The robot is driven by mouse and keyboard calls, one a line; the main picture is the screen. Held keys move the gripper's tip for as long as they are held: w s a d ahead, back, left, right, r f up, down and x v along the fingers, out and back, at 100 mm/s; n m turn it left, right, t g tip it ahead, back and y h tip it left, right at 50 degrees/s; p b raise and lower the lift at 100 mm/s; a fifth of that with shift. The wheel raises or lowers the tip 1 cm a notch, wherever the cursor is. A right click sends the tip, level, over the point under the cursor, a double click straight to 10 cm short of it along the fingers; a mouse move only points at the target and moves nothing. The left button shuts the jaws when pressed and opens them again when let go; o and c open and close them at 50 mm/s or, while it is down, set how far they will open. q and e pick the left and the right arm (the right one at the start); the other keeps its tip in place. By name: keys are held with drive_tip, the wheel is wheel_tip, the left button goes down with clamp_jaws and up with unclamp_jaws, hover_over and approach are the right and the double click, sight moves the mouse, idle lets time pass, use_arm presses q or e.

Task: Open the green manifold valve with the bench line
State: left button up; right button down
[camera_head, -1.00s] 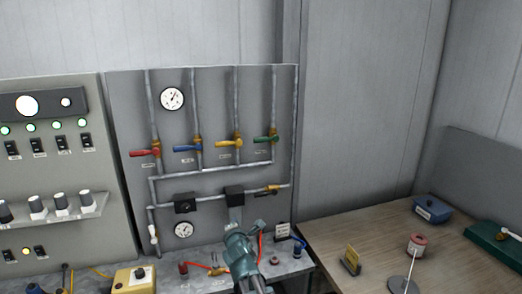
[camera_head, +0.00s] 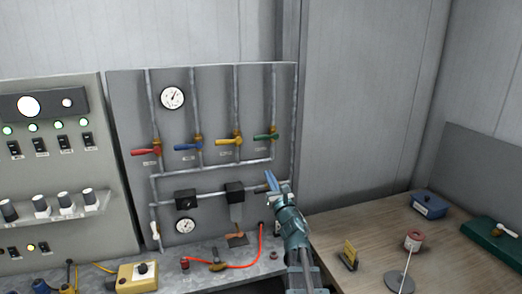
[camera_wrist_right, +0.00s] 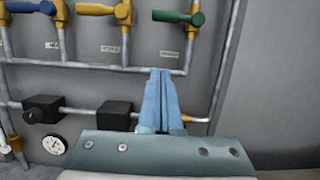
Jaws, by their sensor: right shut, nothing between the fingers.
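The green manifold valve handle (camera_head: 266,137) lies roughly level, pointing left from its brass body on the right-most upright pipe of the grey panel. It also shows in the right wrist view (camera_wrist_right: 172,16), at the top. My right gripper (camera_head: 270,178) is shut and empty, below the green valve and in front of the lower right pipework. In the right wrist view its blue fingers (camera_wrist_right: 161,75) are together, their tips just below the green handle and apart from it in the picture. My arm hides the lower right brass valve in the head view. My left gripper is not in view.
Yellow (camera_head: 229,141), blue (camera_head: 188,146) and red (camera_head: 145,151) valve handles stand left of the green one. Gauges and black blocks sit on the panel. A red hose (camera_head: 259,254) lies on the bench below. A wooden table (camera_head: 360,219) is at the right.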

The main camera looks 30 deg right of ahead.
sight(266, 137)
drive_tip(key=w+d+r+p, duration=0.2)
drive_tip(key=w+r+p, duration=0.4)
drive_tip(key=w, duration=0.3)
drive_tip(key=shift+w+d+r+p, duration=0.15)
drive_tip(key=shift+d+r+p, duration=0.05)
drive_tip(key=shift+d+p, duration=0.15)
idle(0.4)
drive_tip(key=shift+a+r+m, duration=0.15)
drive_tip(key=shift+r+m, duration=0.1)
drive_tip(key=shift+m, duration=0.25)
